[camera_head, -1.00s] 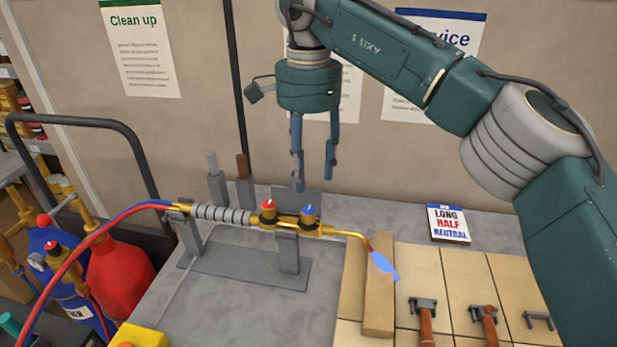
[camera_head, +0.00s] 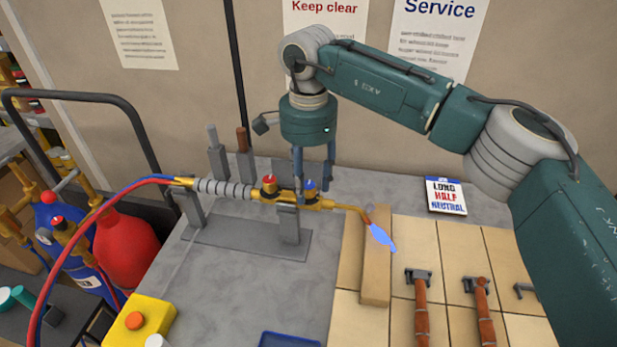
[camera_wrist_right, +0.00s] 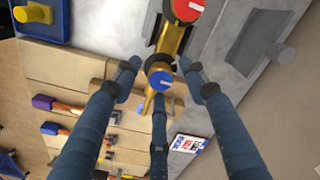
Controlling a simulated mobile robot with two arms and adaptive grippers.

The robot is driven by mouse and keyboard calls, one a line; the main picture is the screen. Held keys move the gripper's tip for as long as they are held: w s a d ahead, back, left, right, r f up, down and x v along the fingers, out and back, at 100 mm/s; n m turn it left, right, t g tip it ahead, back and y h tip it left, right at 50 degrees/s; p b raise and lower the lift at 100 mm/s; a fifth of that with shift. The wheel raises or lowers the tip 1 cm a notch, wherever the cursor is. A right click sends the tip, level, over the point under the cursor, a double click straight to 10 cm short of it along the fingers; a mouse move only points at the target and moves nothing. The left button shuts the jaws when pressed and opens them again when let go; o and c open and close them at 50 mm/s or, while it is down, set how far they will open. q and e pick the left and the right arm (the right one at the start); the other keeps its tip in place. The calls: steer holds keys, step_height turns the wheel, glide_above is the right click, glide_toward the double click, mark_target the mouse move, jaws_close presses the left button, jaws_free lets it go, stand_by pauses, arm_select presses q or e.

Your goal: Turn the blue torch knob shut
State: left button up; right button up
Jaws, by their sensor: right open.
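A brass torch lies in a grey stand (camera_head: 250,242), with a blue flame (camera_head: 380,237) at its tip on the right. Its blue knob (camera_head: 310,185) sits right of the red knob (camera_head: 269,184). My right gripper (camera_head: 314,176) is open and points down, with its fingers around the blue knob. The right wrist view shows the blue knob (camera_wrist_right: 160,80) between the spread fingertips, with the red knob (camera_wrist_right: 187,9) just beyond. I cannot tell whether any finger touches the knob. My left gripper is not in view.
A wooden block (camera_head: 377,280) stands by the flame on tan tiles, with tools to the right. Red and blue hoses run to the red cylinder (camera_head: 125,250) and blue cylinder (camera_head: 50,212).

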steer(key=shift+f, duration=0.1)
steer(key=c, duration=1)
jaws_close()
steer(key=shift+w, duration=0.1)
steer(key=m+b, duration=0.2)
steer(key=m, duration=0.1)
steer(key=m+b, duration=0.2)
steer(key=m, duration=0.3)
steer(key=m+b, duration=0.2)
steer(key=m, duration=0.3)
steer(key=m+b, duration=0.1)
steer(key=m, duration=0.4)
